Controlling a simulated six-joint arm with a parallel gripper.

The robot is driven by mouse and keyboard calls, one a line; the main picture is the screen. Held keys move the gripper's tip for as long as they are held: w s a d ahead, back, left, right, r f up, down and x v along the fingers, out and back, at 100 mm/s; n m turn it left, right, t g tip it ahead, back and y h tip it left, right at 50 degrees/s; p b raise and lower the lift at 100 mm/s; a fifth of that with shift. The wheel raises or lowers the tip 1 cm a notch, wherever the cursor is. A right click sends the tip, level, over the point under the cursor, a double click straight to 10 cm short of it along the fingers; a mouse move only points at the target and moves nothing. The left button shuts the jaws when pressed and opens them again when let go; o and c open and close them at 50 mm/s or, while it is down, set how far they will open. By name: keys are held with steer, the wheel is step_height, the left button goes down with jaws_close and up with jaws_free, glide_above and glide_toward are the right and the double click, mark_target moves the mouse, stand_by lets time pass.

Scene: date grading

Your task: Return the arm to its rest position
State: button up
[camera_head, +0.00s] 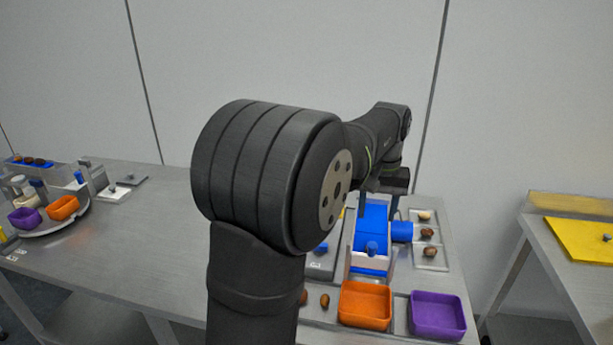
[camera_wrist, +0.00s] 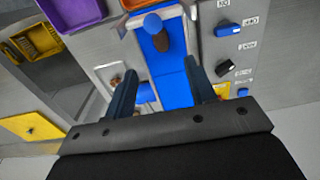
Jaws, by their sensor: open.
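My gripper (camera_wrist: 160,68) is open over a blue channel (camera_wrist: 171,78) in the wrist view, its two dark blue fingers apart, one on each side of the channel. No object shows held between them. A brown date (camera_wrist: 162,43) lies in the channel beyond the fingertips, beside a round blue knob (camera_wrist: 152,22). In the head view my arm reaches away over the bench, and the gripper is partly hidden above the blue channel (camera_head: 370,222).
An orange bin (camera_head: 366,304) and a purple bin (camera_head: 437,315) stand in front of the channel. Dates (camera_head: 428,234) lie on pale squares at its right. A turntable (camera_head: 45,228) with small bins stands far left. A yellow plate (camera_head: 580,238) lies on the right table. The bench left of my arm is mostly bare.

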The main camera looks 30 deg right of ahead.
step_height(320, 180, down, 12)
steer(key=shift+f, duration=0.1)
step_height(320, 180, up, 3)
steer(key=shift+f, duration=0.15)
steer(key=shift+r, duration=0.65)
steer(key=shift+f, duration=0.1)
